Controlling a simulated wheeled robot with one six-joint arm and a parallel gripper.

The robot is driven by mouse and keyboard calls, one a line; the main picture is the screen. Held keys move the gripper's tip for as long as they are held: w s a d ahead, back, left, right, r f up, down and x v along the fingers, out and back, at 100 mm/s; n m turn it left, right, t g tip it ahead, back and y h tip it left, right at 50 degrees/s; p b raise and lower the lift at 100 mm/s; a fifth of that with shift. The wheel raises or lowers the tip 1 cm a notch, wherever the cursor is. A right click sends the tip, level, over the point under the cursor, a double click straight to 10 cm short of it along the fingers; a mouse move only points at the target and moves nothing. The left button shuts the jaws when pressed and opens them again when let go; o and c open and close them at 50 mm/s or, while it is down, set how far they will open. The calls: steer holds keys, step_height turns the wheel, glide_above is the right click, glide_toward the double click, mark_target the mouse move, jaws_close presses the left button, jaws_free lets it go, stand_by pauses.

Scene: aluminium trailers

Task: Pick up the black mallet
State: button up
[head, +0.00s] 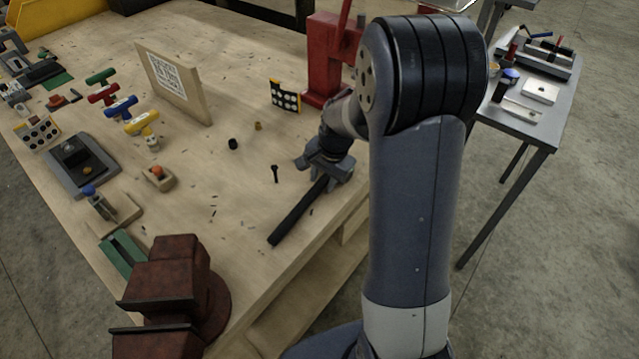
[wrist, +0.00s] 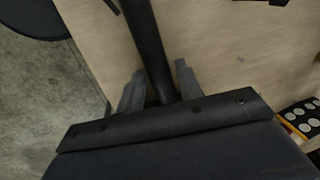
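The black mallet shows as a long dark bar (head: 298,212) lying slanted near the front right edge of the wooden workbench. Its upper end is hidden at my gripper, and I cannot make out its head. My gripper (head: 325,172) is at this upper end, low over the bench. In the wrist view the dark bar (wrist: 146,40) runs down between the two grey fingers of my gripper (wrist: 160,78). One finger is on each side, close to the bar. I cannot tell whether both fingers touch it.
A black bolt (head: 275,174) stands close to the bar, with a small black cylinder (head: 233,144) farther left. A red press (head: 328,60) and a dotted panel (head: 285,96) are behind my gripper. A rusty brown vise (head: 165,285) is at the front left. Bare wood lies between.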

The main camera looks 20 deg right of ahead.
steer(key=shift+f, duration=0.15)
jaws_close()
stand_by(0.5)
